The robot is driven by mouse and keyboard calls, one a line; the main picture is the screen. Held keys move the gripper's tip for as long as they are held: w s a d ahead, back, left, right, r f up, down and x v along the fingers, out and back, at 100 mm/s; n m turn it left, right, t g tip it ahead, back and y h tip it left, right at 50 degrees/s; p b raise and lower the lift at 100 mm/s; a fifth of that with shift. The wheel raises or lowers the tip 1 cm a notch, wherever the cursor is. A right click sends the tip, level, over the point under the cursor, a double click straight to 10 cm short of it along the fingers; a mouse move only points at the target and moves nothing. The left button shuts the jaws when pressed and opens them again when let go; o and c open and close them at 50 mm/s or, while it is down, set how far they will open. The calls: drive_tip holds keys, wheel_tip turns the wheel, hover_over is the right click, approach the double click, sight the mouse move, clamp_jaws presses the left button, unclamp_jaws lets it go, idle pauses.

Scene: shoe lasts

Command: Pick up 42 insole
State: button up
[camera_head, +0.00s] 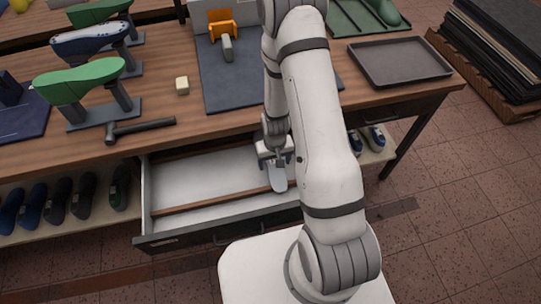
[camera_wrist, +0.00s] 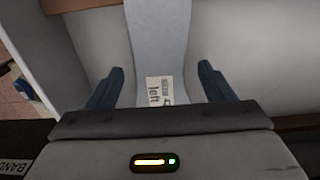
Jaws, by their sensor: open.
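A pale grey-blue insole (camera_head: 277,180) lies in the open drawer (camera_head: 205,179) under the workbench, partly hidden by my gripper. In the wrist view the insole (camera_wrist: 160,45) runs up between my fingers and bears a small label with print that I cannot read fully; the number 42 is not legible. My gripper (camera_head: 278,160) is low over the drawer. In the wrist view my gripper (camera_wrist: 160,85) is open, with one blue finger on each side of the insole and a gap on both sides.
Wooden dividers (camera_head: 220,200) cross the drawer. The workbench (camera_head: 160,95) stands behind, with green lasts on stands (camera_head: 80,80), a hammer (camera_head: 140,128) and a grey tray (camera_head: 398,62). Several dark shoes (camera_head: 58,199) sit on the shelf below.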

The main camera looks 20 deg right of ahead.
drive_tip(key=shift+c, duration=0.5)
drive_tip(key=c, duration=0.9)
drive_tip(key=shift+r+p, duration=0.2)
drive_tip(key=shift+p, duration=0.1)
drive_tip(key=shift+c, duration=0.2)
